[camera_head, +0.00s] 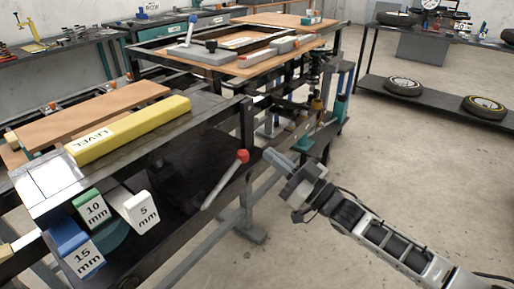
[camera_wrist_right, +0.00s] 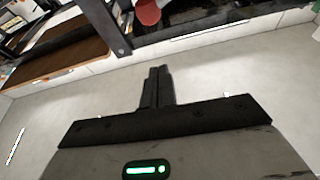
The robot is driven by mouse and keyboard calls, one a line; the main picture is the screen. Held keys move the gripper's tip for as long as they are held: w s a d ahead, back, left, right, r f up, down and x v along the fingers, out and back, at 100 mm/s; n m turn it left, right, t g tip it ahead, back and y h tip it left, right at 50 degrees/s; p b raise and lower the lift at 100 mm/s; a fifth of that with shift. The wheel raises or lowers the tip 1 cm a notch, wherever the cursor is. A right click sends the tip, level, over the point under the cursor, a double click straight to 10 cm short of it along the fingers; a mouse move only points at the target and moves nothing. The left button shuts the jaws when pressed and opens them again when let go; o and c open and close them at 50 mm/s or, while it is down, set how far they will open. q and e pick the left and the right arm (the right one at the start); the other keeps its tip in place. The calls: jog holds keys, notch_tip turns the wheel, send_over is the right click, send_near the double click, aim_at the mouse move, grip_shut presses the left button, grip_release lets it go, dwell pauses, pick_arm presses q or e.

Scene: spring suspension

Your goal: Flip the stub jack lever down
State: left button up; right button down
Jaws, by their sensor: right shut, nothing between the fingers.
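A grey lever with a red knob (camera_head: 225,180) sticks out from the near side of the dark workbench frame. It slants up to the right, its knob at the top end. My right gripper (camera_head: 270,155) is just right of the red knob, with a small gap seeming to lie between them. A red rounded thing (camera_wrist_right: 148,12), apparently the knob, shows at the top edge of the right wrist view. The right fingers, also in that view (camera_wrist_right: 158,72), are shut and hold nothing. My left gripper is not in view.
A yellow level (camera_head: 135,130) lies on the bench. Green, white and blue blocks marked 10, 5 and 15 mm (camera_head: 92,207) are at its front. A second lever with a blue knob (camera_head: 190,30) stands farther back. Open floor (camera_head: 400,170) lies right of the bench.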

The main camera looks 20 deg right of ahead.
jog(key=shift+v, duration=1.35)
jog(key=s+a+f+m+g+h, duration=0.1)
jog(key=s+a+f+g+h, duration=0.2)
jog(key=s+f, duration=0.5)
jog(key=s+a+f+m+g+h, duration=0.1)
jog(key=s+a+f+g+h, duration=0.3)
jog(key=f, duration=0.9)
jog(key=s+a+g, duration=0.2)
jog(key=s+a, duration=0.2)
jog(key=s, duration=0.1)
jog(key=shift+s+a+f, duration=0.2)
jog(key=shift+s+a, duration=0.05)
jog(key=shift+a, duration=0.1)
